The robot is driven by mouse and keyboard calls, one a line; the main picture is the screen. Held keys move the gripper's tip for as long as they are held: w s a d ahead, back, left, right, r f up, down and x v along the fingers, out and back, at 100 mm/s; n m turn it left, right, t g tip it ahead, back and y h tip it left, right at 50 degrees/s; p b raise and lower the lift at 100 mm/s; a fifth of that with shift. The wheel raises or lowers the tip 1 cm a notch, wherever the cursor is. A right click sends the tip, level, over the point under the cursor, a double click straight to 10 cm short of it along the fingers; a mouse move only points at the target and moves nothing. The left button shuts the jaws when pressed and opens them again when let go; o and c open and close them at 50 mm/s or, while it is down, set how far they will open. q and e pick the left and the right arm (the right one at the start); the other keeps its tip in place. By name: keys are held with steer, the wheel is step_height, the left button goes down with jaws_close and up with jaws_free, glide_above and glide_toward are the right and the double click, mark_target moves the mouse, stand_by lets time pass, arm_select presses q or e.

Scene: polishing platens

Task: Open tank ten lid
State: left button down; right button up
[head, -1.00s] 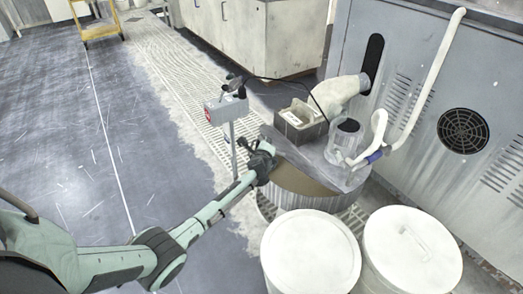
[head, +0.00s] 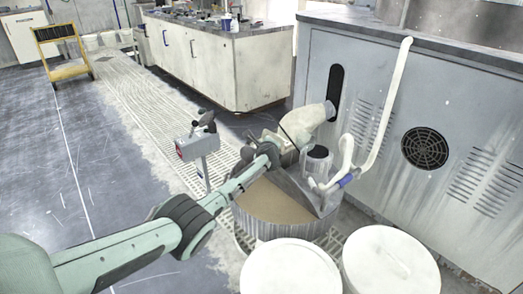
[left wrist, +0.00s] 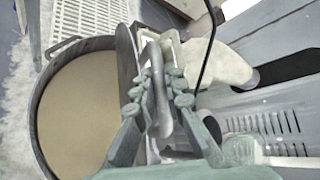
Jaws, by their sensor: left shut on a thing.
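The tank (head: 285,228) is a round grey metal vessel with a tan surface inside. It also shows in the left wrist view (left wrist: 36,128), where its left part is uncovered. The grey lid (head: 300,193) is tilted up steeply along the tank's right side. In the left wrist view the lid (left wrist: 126,62) is seen nearly edge-on. My left gripper (head: 275,143) is at the raised upper edge of the lid. In the left wrist view my left gripper (left wrist: 158,92) is shut on the lid's curved grey handle (left wrist: 163,120). My right gripper is out of view. I see no number on the tank.
Two white-lidded drums (head: 290,268) (head: 390,262) stand in front of the tank. A clear jar (head: 316,163) and a white pipe (head: 372,150) are behind the lid. A grey cabinet (head: 390,80) blocks the right.

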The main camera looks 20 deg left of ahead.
arm_select(q)
steer(key=shift+w+d, duration=0.1)
stand_by(0.3)
steer(key=c, duration=1.6)
jaws_free()
steer(key=v, duration=1.2)
steer(key=shift+f, duration=0.1)
